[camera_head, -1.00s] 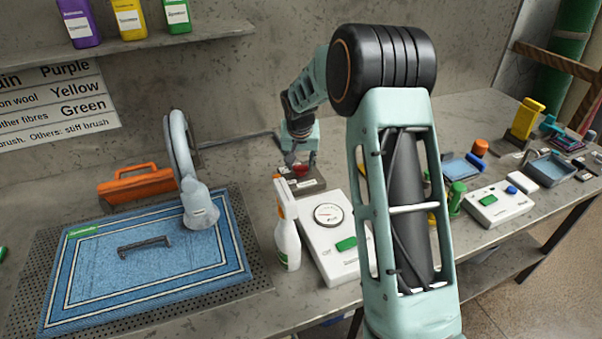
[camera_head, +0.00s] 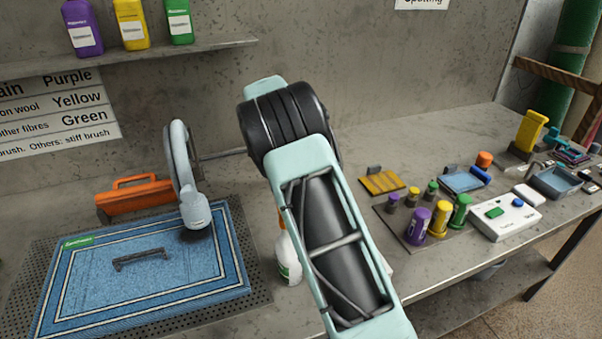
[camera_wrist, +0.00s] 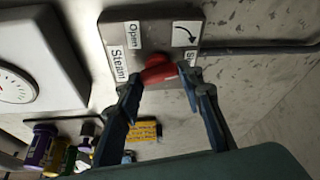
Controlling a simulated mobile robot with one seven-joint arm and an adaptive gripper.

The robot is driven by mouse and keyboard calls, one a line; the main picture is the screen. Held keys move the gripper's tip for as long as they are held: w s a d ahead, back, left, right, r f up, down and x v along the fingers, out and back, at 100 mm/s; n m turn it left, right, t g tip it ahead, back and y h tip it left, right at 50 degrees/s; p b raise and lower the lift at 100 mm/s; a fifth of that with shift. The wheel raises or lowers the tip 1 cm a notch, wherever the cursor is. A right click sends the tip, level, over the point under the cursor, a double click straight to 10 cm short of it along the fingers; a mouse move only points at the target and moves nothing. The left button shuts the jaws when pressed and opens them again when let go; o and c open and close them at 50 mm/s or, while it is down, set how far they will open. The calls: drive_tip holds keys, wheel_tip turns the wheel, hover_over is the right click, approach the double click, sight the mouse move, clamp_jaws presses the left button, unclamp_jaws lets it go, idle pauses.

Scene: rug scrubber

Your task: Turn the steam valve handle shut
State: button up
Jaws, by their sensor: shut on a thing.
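The steam valve is a grey box with a red handle (camera_wrist: 158,69) in the wrist view. White labels on the box (camera_wrist: 160,32) read "Steam" and "Open". A third label, beginning with "S", is partly hidden by a finger, and a curved arrow is at the upper right. My gripper (camera_wrist: 160,76) is shut on the red handle, one finger at each end of it. The handle lies roughly crosswise in the wrist picture. In the head view my arm hides both the valve and my gripper.
A white gauge box (camera_wrist: 40,60) stands close beside the valve. A spray bottle (camera_head: 288,262) is partly behind my arm. A blue rug (camera_head: 150,265) with the steam head (camera_head: 195,211) lies at left. Several bottles and a white box (camera_head: 505,217) stand at right.

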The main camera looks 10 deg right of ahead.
drive_tip(key=shift+w+m+g+p, duration=0.1)
drive_tip(key=shift+m+g+p, duration=0.5)
drive_tip(key=shift+m, duration=0.9)
drive_tip(key=o, duration=1.2)
drive_tip(key=shift+c, duration=0.2)
drive_tip(key=v, duration=1.2)
drive_tip(key=shift+a, duration=0.15)
